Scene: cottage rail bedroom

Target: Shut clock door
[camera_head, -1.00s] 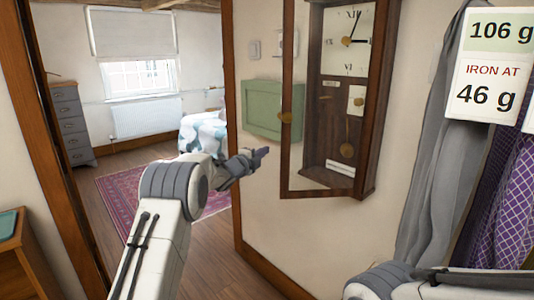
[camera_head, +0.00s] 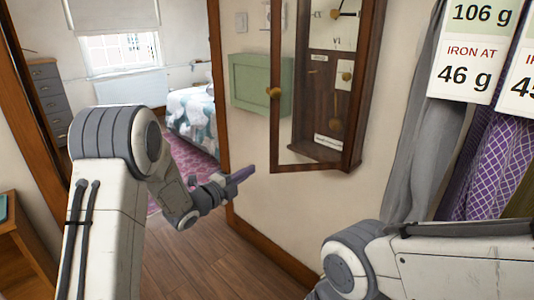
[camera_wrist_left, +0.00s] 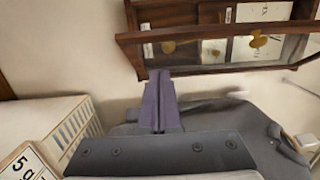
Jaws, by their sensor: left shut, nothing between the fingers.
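The wall clock (camera_head: 315,158) is a dark brown wooden case with a pale dial (camera_head: 340,38) and brass parts inside. Its framed glass door (camera_head: 276,130) stands ajar, with its free edge at the left and a brass knob (camera_head: 274,92) on that edge. My left gripper (camera_head: 246,174) is shut and empty, below and left of the door's lower left corner, apart from it. In the left wrist view its purple-grey fingers (camera_wrist_left: 160,98) point up at the door frame (camera_wrist_left: 225,30). My right arm shows at lower right, but its gripper is out of view.
A grey cloth (camera_head: 420,130) and a purple patterned cloth (camera_head: 492,165) hang right of the clock, beside number cards (camera_head: 468,60). A green wall panel (camera_head: 258,84) is behind the door's left side. A wooden doorway edge (camera_head: 222,110) stands left of it.

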